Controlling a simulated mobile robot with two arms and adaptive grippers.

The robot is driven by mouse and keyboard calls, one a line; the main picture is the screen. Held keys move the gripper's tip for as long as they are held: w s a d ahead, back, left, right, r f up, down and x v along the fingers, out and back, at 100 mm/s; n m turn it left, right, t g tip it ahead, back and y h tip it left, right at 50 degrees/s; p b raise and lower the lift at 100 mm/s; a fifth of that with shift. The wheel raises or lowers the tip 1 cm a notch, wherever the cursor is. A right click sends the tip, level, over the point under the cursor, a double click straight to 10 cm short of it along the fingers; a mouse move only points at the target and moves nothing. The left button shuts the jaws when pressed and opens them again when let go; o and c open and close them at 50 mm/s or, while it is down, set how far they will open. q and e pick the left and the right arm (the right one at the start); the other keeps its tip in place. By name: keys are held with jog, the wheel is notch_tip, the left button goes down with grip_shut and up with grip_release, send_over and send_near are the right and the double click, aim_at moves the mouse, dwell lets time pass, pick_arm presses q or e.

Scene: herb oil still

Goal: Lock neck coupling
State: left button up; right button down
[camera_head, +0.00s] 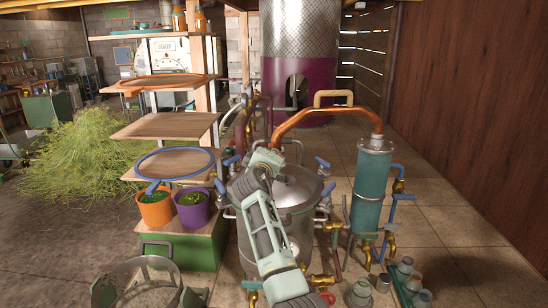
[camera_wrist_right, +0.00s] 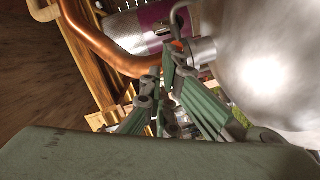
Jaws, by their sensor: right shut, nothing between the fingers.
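The steel still pot (camera_head: 300,222) with its domed lid (camera_head: 290,187) stands in the middle of the head view. A copper pipe (camera_head: 325,113) arches from the lid area to the teal condenser (camera_head: 372,175). In the wrist view, the pipe (camera_wrist_right: 118,52) ends beside a grey metal collar (camera_wrist_right: 202,50), apparently the neck coupling, next to the shiny lid (camera_wrist_right: 275,60). My right gripper (camera_head: 266,154) is over the lid's left part, close to the neck. Its fingertips (camera_wrist_right: 171,58) are shut and empty beside the collar; contact is unclear. My arm hides part of the pot. My left gripper does not show.
Blue-handled clamps (camera_head: 328,190) ring the lid. Orange (camera_head: 155,212) and purple (camera_head: 193,213) buckets stand left on a green box. A wooden rack (camera_head: 165,126) stands behind them. Several small fittings (camera_head: 405,268) lie at lower right. The floor further right is clear.

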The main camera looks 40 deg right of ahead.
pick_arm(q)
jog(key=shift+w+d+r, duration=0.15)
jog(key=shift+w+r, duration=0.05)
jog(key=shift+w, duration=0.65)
pick_arm(e)
jog(key=shift+s+d, duration=0.4)
jog(key=shift+d, duration=0.3)
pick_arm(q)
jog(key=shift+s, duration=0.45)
